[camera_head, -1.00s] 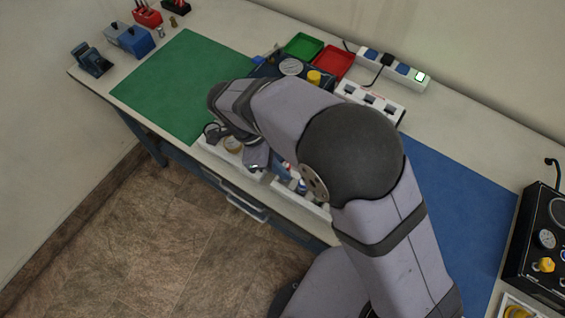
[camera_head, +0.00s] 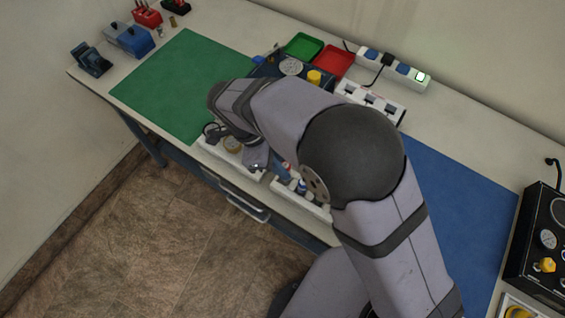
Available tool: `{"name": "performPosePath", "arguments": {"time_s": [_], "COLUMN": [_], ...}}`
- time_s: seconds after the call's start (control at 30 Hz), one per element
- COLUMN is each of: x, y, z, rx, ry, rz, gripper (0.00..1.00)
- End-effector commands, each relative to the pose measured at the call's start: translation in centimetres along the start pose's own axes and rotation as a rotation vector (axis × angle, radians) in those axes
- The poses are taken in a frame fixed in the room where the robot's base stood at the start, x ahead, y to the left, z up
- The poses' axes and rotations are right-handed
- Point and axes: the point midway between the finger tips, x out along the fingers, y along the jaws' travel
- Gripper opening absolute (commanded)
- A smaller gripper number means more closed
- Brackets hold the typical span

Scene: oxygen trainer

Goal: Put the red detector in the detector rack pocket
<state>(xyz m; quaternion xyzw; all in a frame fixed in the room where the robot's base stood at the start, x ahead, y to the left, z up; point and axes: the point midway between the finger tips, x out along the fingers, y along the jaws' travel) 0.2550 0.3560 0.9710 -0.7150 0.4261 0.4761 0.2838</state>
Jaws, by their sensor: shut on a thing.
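My gripper (camera_head: 257,158) is only partly in view below my wrist, over the front edge of the bench. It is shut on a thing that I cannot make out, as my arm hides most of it. I cannot pick out the red detector for certain. A white rack with several dark openings (camera_head: 398,113) stands behind my arm, partly covered by it. Another white tray with pockets (camera_head: 322,211) lies at the front edge below my arm, with blue and reddish items by it. I cannot tell which one is the detector rack.
A green mat (camera_head: 180,85) and a blue mat (camera_head: 455,205) are clear. A green tray (camera_head: 302,45), a red tray (camera_head: 334,62) and a power strip (camera_head: 402,72) lie at the back. A black gauge case (camera_head: 540,245) stands at the right. Blue and red blocks sit far left.

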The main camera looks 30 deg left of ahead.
Motion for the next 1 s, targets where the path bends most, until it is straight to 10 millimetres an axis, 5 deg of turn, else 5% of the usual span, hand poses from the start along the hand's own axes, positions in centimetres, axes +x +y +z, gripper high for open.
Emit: {"name": "performPosePath", "arguments": {"time_s": [1.0], "x": [2.6], "y": [0.0], "z": [1.1], "rx": [0.000], "ry": [0.001], "rz": [0.000], "gripper": [0.00]}}
